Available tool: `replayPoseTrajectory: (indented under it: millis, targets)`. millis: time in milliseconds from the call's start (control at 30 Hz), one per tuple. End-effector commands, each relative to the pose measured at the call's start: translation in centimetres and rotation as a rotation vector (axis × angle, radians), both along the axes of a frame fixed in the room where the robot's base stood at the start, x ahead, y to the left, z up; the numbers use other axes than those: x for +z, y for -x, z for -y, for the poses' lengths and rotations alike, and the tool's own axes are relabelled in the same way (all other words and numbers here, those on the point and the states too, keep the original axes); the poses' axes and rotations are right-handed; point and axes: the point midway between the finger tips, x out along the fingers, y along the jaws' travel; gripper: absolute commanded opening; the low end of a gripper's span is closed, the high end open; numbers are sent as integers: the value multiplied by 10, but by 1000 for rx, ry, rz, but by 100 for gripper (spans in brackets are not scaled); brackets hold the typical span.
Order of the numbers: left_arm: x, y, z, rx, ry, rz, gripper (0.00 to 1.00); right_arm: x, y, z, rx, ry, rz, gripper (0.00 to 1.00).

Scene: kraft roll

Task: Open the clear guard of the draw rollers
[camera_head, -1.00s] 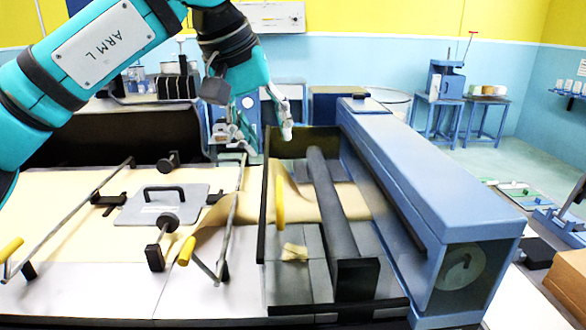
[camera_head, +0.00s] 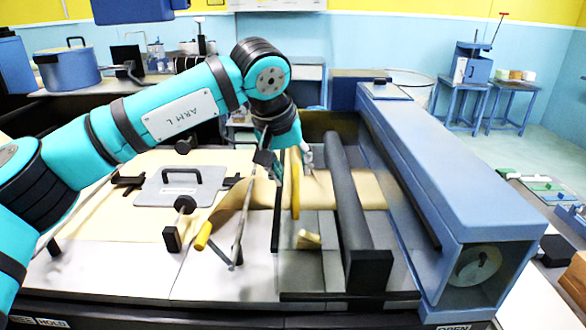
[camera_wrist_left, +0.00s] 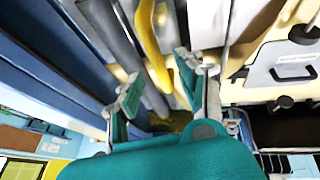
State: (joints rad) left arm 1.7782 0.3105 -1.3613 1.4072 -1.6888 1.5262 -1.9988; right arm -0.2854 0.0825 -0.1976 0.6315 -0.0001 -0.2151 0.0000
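The draw rollers show as a long dark grey roller (camera_head: 352,205) beside the blue housing, with brown kraft paper (camera_head: 320,190) running under it. A yellow bar handle (camera_head: 296,198) stands out at the left side of the roller bay; it also shows in the left wrist view (camera_wrist_left: 149,40). The clear guard itself is hard to make out against the bay. My left gripper (camera_head: 292,165) is at the far end of the yellow handle. In the left wrist view its two fingers (camera_wrist_left: 160,78) are spread, with the handle's end between or just beyond them; contact cannot be told. My right gripper is out of view.
The long blue housing (camera_head: 440,150) stands right of the rollers. A grey plate with a black handle (camera_head: 180,187) lies on the paper at left. A rod with a yellow grip (camera_head: 203,236) stands near the bay's left edge. A small tan block (camera_head: 308,240) lies in the bay.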

Motion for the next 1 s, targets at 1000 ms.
replayPoseTrajectory:
  millis: [1000]
  targets:
    - [-20, -8, 4, 0, 0, 0, 0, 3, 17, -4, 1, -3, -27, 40]
